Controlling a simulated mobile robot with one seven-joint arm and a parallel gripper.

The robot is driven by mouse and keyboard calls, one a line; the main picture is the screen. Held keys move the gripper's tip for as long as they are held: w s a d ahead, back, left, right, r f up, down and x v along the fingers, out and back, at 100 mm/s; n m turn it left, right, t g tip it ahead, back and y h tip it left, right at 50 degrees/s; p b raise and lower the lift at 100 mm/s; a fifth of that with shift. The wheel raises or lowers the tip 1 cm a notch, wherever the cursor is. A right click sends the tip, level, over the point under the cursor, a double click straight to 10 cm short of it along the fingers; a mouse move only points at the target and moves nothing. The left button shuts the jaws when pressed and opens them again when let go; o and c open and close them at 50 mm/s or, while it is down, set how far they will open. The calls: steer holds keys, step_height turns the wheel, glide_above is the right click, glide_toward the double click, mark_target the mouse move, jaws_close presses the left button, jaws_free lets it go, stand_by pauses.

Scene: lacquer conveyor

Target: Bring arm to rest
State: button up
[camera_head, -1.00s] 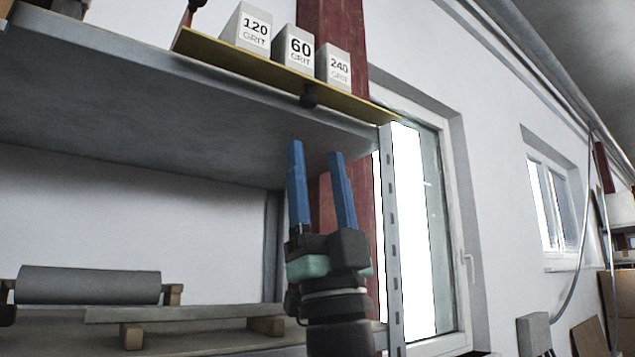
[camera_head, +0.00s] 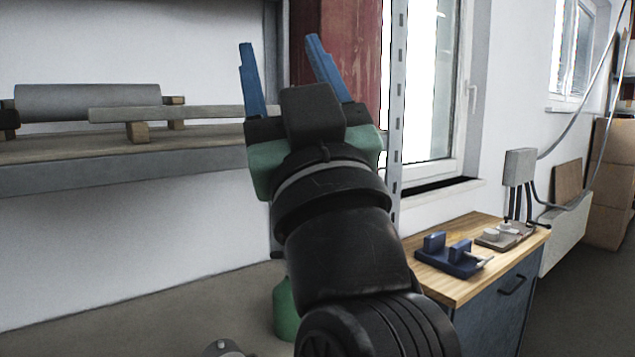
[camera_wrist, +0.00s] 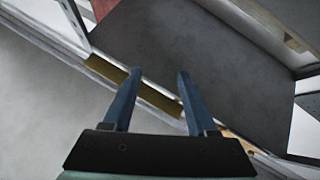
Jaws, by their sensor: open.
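My gripper (camera_head: 282,75) is raised in front of the shelving in the head view, its two blue fingers pointing up and spread apart with nothing between them. The fingers also show in the wrist view (camera_wrist: 155,95), apart and empty. My dark arm rises from the bottom of the head view and hides part of the shelf's right end and the red column (camera_head: 345,45).
A shelf (camera_head: 60,180) at left holds a grey roll (camera_head: 85,102) and a plank (camera_head: 175,113) on wooden blocks. A wooden-topped cabinet (camera_head: 440,277) at right carries a blue fixture (camera_head: 452,258) and a small tray-like device (camera_head: 503,236). A window (camera_head: 430,80) stands behind. Floor shows at lower left.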

steer(key=s+d+f+m+t+h, duration=0.25)
steer(key=s+m+h, duration=0.35)
steer(key=s+h, duration=0.35)
step_height(320, 180, up, 18)
steer(key=p, duration=1.8)
steer(key=shift+s+r+y, duration=0.15)
steer(key=shift+r+y, duration=0.1)
steer(key=shift+y, duration=0.2)
